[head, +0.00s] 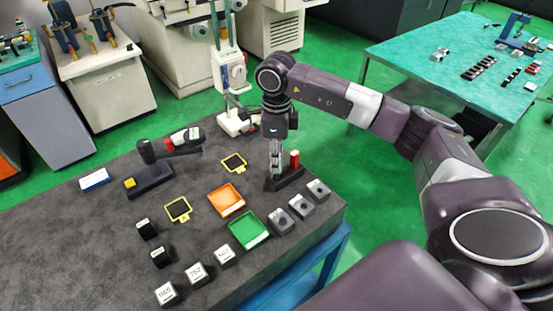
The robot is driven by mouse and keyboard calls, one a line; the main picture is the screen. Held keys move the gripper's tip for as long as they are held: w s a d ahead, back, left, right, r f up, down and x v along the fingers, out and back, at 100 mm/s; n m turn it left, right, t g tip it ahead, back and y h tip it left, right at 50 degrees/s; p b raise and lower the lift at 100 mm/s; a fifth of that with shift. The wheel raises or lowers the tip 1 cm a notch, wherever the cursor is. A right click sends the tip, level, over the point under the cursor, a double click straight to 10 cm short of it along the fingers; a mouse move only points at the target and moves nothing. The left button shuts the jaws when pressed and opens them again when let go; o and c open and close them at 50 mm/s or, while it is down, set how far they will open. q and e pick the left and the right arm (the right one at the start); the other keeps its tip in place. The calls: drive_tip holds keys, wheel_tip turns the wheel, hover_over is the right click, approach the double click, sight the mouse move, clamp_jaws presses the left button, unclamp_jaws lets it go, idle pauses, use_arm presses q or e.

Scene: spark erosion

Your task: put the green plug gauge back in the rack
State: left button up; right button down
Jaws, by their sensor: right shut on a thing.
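The rack (288,181) is a small dark block near the right edge of the dark table, with a red plug gauge (295,158) standing upright in it. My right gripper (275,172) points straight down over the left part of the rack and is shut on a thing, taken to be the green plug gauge. The fingers hide this thing, and no green gauge shows elsewhere on the table. I cannot tell whether its lower end is in the rack. My left gripper is not in view.
A green tray (263,238), an orange tray (241,208) and several grey blocks (302,204) lie in front of the rack. A measuring stand (233,124) rises behind it. Yellow frames (188,214) and black blocks (160,258) lie left. The table's right edge is close.

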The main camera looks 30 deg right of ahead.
drive_tip(key=shift+f+b, duration=0.7)
drive_tip(key=shift+f, duration=0.2)
idle(0.4)
drive_tip(key=c, duration=1.7)
unclamp_jaws()
drive_tip(key=shift+r, duration=0.3)
wheel_tip(320, 180, up, 12)
drive_tip(key=shift+f, duration=0.25)
drive_tip(key=shift+s+f, duration=0.1)
drive_tip(key=shift+f, duration=0.05)
